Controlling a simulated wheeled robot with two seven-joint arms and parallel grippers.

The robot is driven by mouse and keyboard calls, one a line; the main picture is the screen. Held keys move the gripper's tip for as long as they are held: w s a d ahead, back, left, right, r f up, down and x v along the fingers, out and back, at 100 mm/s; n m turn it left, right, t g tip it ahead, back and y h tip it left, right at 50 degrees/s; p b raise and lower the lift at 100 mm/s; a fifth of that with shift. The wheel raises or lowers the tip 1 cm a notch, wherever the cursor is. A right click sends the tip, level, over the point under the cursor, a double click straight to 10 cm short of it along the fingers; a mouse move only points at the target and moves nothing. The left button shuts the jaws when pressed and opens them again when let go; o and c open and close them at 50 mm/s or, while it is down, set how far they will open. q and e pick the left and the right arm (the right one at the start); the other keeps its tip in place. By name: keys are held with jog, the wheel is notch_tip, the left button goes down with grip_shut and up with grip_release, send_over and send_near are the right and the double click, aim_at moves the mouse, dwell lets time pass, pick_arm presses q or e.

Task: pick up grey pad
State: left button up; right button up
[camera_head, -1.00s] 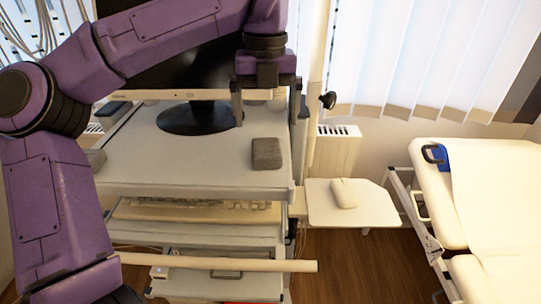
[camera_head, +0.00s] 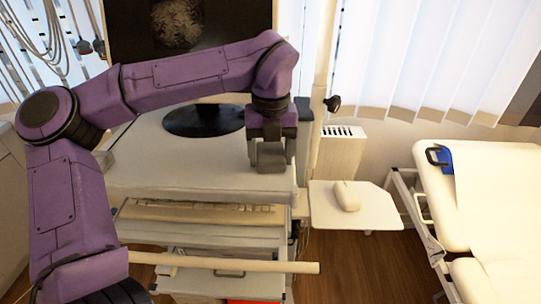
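The grey pad (camera_head: 271,158) lies near the right front edge of the cart's top (camera_head: 190,180), in front of the monitor's dark base. My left gripper (camera_head: 271,152) points down over the pad, with one finger along its left side and one along its right. The fingers look closed against the pad's sides. The gripper hides the pad's upper part. The pad still appears to rest on the cart's top. My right gripper is not in view.
A monitor (camera_head: 190,25) stands behind my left arm on its round base (camera_head: 203,120). A keyboard (camera_head: 200,214) sits on a shelf below. A side shelf (camera_head: 353,213) with a pale mouse-like object (camera_head: 346,195) is at the right, near a white bed (camera_head: 500,190).

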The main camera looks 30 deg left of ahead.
pick_arm(q)
notch_tip(320, 180, up, 3)
jog(key=shift+f, duration=0.1)
jog(key=shift+c, duration=0.7)
jog(key=s+a+r+p, duration=0.3)
jog(key=s+a+r, duration=0.4)
jog(key=a+r, duration=0.3)
jog(key=shift+a+r, duration=0.15)
jog(key=shift+a, duration=0.95)
